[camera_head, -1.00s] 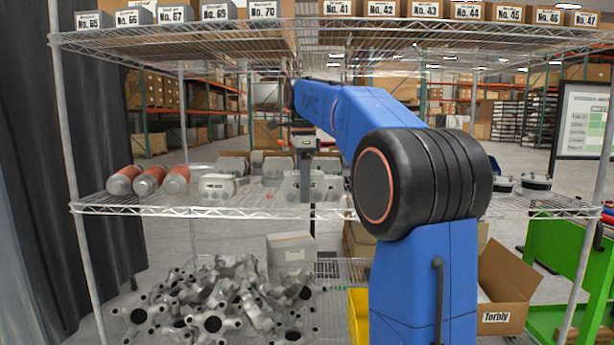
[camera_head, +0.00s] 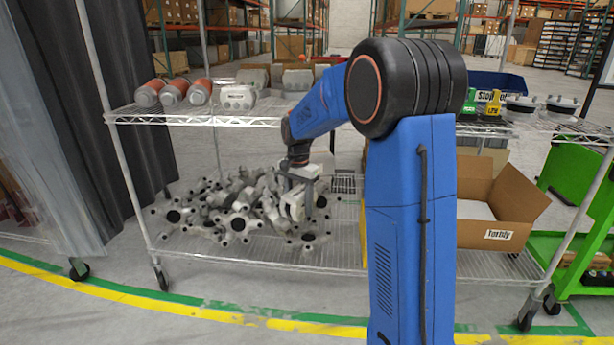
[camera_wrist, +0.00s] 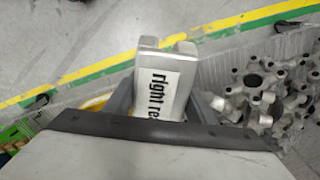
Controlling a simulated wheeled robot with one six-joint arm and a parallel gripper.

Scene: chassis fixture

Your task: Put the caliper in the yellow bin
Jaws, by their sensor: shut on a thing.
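The caliper is a pale grey block with a white label reading "right rea…" (camera_wrist: 160,85) in the wrist view. My gripper (camera_wrist: 160,98) is shut on it, with a dark finger on each side. In the head view my gripper (camera_head: 300,190) points down in front of the lower shelf, and the pale caliper (camera_head: 292,204) shows between its fingers. The yellow bin (camera_head: 362,236) shows only as a thin strip beside my blue arm, which hides the rest. A bit of yellow (camera_wrist: 97,102) also shows at the left in the wrist view, behind the gripper.
A heap of grey metal knuckles (camera_head: 230,205) lies on the lower wire shelf (camera_head: 270,257), left of and around my gripper. An open cardboard box (camera_head: 490,235) is to the right.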

